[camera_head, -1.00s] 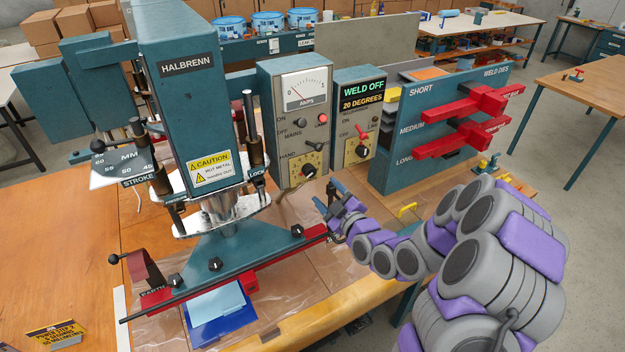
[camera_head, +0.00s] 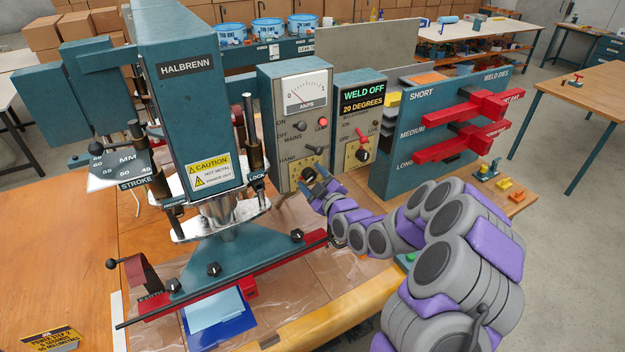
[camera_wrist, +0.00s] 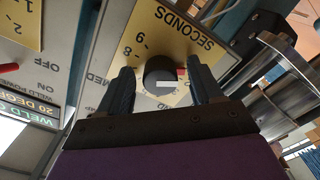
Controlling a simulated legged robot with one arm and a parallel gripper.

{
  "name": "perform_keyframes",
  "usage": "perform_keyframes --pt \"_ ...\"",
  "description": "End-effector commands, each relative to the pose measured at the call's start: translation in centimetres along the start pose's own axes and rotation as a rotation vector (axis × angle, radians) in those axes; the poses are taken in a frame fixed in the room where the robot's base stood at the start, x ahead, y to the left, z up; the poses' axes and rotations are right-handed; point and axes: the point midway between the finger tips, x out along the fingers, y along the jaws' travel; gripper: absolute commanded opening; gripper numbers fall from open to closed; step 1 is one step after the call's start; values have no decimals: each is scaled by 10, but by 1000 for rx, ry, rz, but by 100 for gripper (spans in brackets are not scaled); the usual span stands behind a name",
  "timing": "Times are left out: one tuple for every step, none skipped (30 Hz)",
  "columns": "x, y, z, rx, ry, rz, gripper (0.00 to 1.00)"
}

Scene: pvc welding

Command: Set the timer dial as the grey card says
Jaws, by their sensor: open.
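The timer dial is a black knob (camera_wrist: 165,74) on a yellow plate (camera_wrist: 186,36) marked SECONDS, seen close in the wrist view. A white mark shows on the knob and a small red piece beside it. The dial's plate (camera_head: 289,174) is on the grey AMPS box in the head view. My gripper (camera_wrist: 163,78) is open, its two fingers on either side of the knob; contact cannot be told. In the head view my gripper (camera_head: 316,184) partly covers the dial. A small card (camera_head: 50,338) at bottom left appears to read power step 2, 6 seconds, 50 millimetres.
The blue HALBRENN press (camera_head: 190,110) stands left of the dial. To the right are the WELD OFF box (camera_head: 361,95) and a rack (camera_head: 410,135) with red dies. Metal cylinders (camera_wrist: 285,85) are close on the right in the wrist view.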

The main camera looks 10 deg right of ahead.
Motion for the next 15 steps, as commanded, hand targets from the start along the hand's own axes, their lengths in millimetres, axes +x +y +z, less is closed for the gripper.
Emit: perform_keyframes --pt "1 0 0 0 0 0 65" --pt "1 0 0 0 0 0 65" --pt "1 0 0 1 0 0 65" --pt "1 0 0 1 0 0 65" --pt "1 0 0 1 0 0 65" --pt "1 0 0 1 -1 0 65" --pt "1 0 0 1 0 0 65" --pt "1 0 0 1 0 0 65" --pt "1 0 0 1 -1 0 63" --pt "1 0 0 1 -1 0 60" --pt "1 0 0 1 -1 0 57" --pt "1 0 0 1 -1 0 54" --pt "1 0 0 1 -1 0 51" --pt "1 0 0 1 -1 0 48" --pt "1 0 0 1 -1 0 44"
